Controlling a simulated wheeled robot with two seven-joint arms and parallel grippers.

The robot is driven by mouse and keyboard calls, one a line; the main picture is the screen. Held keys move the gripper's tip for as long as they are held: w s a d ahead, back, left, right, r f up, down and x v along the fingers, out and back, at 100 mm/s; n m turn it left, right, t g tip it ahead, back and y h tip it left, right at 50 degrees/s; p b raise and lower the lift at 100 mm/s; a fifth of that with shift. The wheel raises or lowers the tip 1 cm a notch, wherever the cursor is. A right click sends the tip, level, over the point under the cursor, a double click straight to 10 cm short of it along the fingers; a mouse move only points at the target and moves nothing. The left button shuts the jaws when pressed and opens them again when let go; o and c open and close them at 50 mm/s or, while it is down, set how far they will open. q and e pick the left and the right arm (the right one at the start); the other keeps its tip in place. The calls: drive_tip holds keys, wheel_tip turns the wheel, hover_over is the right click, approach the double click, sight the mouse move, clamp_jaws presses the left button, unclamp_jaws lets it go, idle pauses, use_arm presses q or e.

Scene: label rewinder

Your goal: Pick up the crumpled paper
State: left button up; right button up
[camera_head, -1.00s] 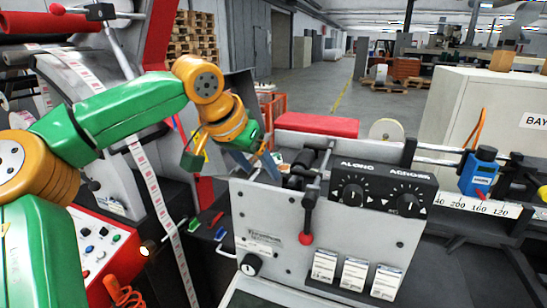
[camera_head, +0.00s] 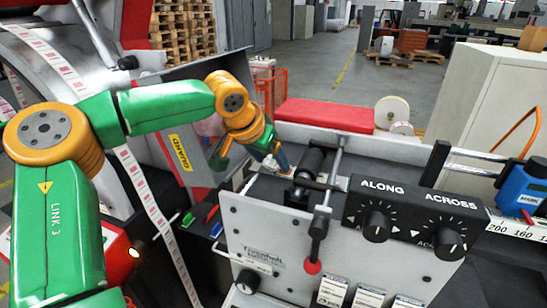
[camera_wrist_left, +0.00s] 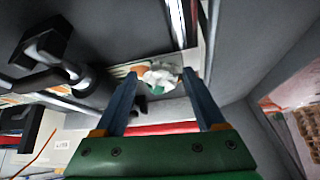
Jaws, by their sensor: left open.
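The crumpled paper (camera_wrist_left: 158,80) shows in the left wrist view as a small white wad, with orange and green patches beside it. It lies in a narrow gap of the machine, beyond and between my fingertips. My left gripper (camera_wrist_left: 159,74) is open, with its two blue-grey fingers apart on either side of the paper in the picture. I cannot tell how far the tips are from it. In the head view the left gripper (camera_head: 275,163) points down behind the grey front panel (camera_head: 275,225), and the paper is mostly hidden there. My right gripper is not in view.
Close to the gripper's right are a black roller (camera_head: 312,165) and a lever with a red knob (camera_head: 313,266). A dark guard plate (camera_head: 180,95) stands behind the arm. A printed label strip (camera_head: 140,185) runs down at the left. A red pad (camera_head: 325,115) lies behind.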

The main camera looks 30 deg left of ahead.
use_arm(q)
drive_tip(key=shift+w+a+f, duration=0.25)
drive_tip(key=shift+w+f, duration=0.15)
drive_tip(key=shift+w, duration=0.1)
drive_tip(key=shift+a, duration=0.1)
drive_tip(key=shift+c, duration=0.8)
drive_tip(key=shift+s, duration=0.1)
drive_tip(key=c, duration=0.8)
drive_tip(key=shift+c, duration=0.2)
